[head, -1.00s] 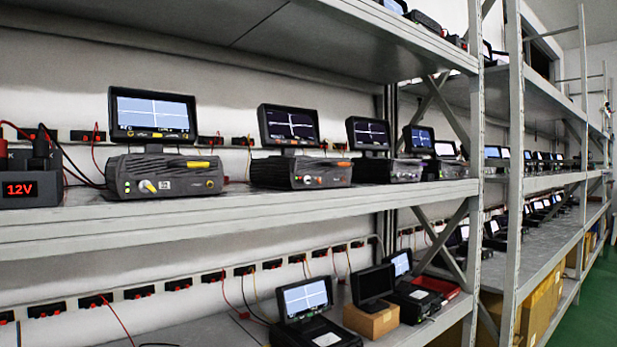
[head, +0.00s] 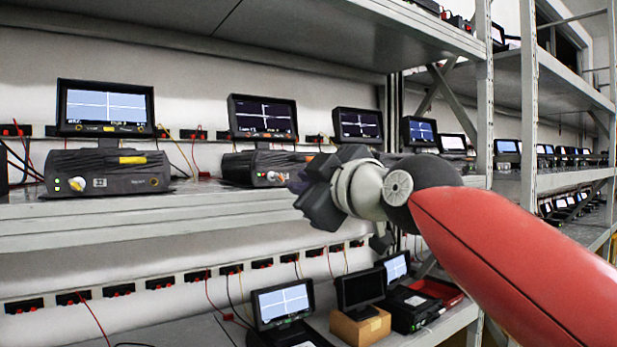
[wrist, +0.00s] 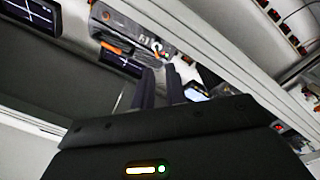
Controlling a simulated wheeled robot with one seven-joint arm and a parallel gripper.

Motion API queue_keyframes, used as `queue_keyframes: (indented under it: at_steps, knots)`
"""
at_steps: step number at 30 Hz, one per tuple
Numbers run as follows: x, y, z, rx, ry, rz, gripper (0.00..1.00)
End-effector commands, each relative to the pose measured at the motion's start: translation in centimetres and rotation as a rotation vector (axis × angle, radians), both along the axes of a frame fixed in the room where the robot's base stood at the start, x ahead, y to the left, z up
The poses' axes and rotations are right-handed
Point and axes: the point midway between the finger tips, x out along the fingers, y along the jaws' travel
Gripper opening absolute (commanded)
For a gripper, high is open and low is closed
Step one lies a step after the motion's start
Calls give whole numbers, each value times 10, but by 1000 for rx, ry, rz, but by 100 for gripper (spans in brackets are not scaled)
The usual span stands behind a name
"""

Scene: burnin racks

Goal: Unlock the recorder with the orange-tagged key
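A dark recorder (head: 245,165) with a raised screen (head: 262,118) stands on the middle shelf. A pale round knob or lock (head: 272,176) is on its front; its right part is hidden behind my gripper. An orange piece (head: 309,158) shows at its upper right. I cannot tell which is the key's tag. My gripper (wrist: 160,75) has its two dark fingers apart, nothing visible between them, pointing toward the recorder.
Another recorder (head: 105,172) with a yellow key-like piece and yellow strip stands to the left. More recorders line the shelf to the right. The lower shelf holds screens, a cardboard box (head: 360,326) and a red tray (head: 437,290). A metal upright (head: 484,110) stands right.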

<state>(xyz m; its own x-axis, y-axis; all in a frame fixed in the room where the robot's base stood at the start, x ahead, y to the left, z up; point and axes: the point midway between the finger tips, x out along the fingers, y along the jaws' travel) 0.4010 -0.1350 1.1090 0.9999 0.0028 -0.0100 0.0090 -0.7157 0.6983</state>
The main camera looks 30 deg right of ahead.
Motion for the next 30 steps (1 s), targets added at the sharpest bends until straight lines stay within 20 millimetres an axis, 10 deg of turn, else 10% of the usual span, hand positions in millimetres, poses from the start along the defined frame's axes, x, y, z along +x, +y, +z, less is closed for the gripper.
queue_keyframes:
  at_steps: [15, 30]
  knots:
    - [67, -2, 6, -11, -9, -2, 14]
    - [77, -3, 4, -12, -11, -4, 2]
